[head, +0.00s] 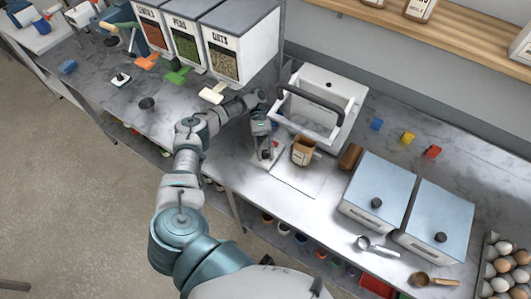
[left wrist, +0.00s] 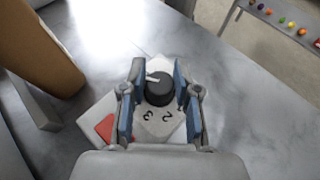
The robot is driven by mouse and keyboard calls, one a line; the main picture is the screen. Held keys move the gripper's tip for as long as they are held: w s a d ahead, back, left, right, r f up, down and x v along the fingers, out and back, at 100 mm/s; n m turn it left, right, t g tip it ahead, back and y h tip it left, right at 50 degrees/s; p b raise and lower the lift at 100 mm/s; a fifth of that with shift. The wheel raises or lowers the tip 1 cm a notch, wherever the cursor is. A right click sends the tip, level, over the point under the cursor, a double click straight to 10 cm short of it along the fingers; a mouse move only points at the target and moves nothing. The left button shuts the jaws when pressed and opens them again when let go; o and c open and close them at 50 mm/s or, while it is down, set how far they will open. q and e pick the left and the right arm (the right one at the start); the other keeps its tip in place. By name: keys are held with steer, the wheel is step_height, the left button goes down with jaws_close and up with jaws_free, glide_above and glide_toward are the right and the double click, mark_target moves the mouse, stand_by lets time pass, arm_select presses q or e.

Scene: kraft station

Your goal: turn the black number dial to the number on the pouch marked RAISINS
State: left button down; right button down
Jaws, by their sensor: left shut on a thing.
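The black number dial (left wrist: 158,88) sits on a white plate (left wrist: 160,122) on the steel counter. In the left wrist view the numbers 2 and 3 show on the plate, upside down, along with a red patch; other numbers are hidden. The dial's white pointer is turned to picture left. My left gripper (left wrist: 158,97) is shut on the dial from above, one finger on each side; it also shows in the head view (head: 265,150). A brown pouch (head: 304,151) stands just right of it; its label is too small to read. My right gripper is not in view.
A white open bin with a dark handle (head: 318,107) stands behind the pouch. Dispensers marked PEAS (head: 187,48) and OATS (head: 224,62) are at the back left. Two blue-lidded boxes (head: 379,190) stand to the right. The counter left of my arm has free room.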

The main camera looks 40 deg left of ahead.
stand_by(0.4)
arm_select(q)
steer(key=c, duration=0.8)
jaws_free()
steer(key=shift+w, duration=0.1)
steer(key=shift+c, duration=0.2)
steer(key=shift+a, duration=0.15)
